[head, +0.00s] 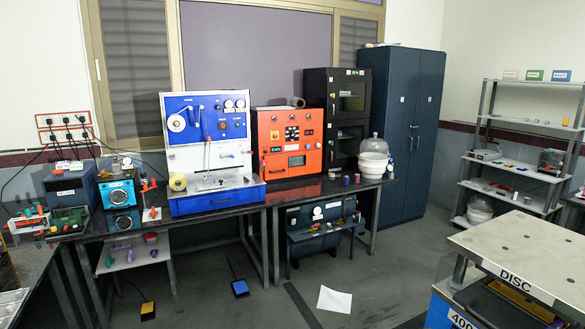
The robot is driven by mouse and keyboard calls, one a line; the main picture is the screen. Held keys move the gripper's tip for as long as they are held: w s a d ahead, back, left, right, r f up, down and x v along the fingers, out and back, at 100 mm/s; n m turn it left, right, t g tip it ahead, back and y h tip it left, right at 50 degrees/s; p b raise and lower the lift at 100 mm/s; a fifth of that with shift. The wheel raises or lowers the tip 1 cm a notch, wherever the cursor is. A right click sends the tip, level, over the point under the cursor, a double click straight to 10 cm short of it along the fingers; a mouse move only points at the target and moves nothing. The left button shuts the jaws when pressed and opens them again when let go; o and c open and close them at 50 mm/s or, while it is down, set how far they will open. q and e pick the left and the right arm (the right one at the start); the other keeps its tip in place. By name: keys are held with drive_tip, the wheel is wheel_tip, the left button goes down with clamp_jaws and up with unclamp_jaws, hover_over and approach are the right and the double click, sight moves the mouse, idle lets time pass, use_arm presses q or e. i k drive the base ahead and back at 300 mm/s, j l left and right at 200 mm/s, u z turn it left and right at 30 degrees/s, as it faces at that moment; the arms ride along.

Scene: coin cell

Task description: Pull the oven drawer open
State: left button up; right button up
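An orange box-shaped unit (268,152), which looks like an oven, stands on the dark bench against the back wall. Its front carries a small window, dials and a dark handle low down; the front looks closed. A blue drawer front (200,205) with a handle sits at the base of the blue and white machine to its left and also looks closed. I cannot tell for certain which drawer belongs to the oven. Neither of my grippers is in view.
A black cabinet (318,88) and a tall dark blue locker (427,125) stand to the right of the orange unit. A table marked DISC (530,235) fills the right foreground. The middle floor is open, with a white sheet (334,299) and pedals (240,288) on it.

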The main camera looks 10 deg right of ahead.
sight(278, 166)
drive_tip(key=i, duration=0.6)
drive_tip(key=i+l+u, duration=0.1)
drive_tip(key=i, duration=0.55)
drive_tip(key=i+l, duration=0.15)
drive_tip(key=i, duration=0.45)
drive_tip(key=i+l, duration=0.1)
drive_tip(key=i, duration=0.5)
drive_tip(key=i+l+u, duration=0.1)
drive_tip(key=i, duration=0.5)
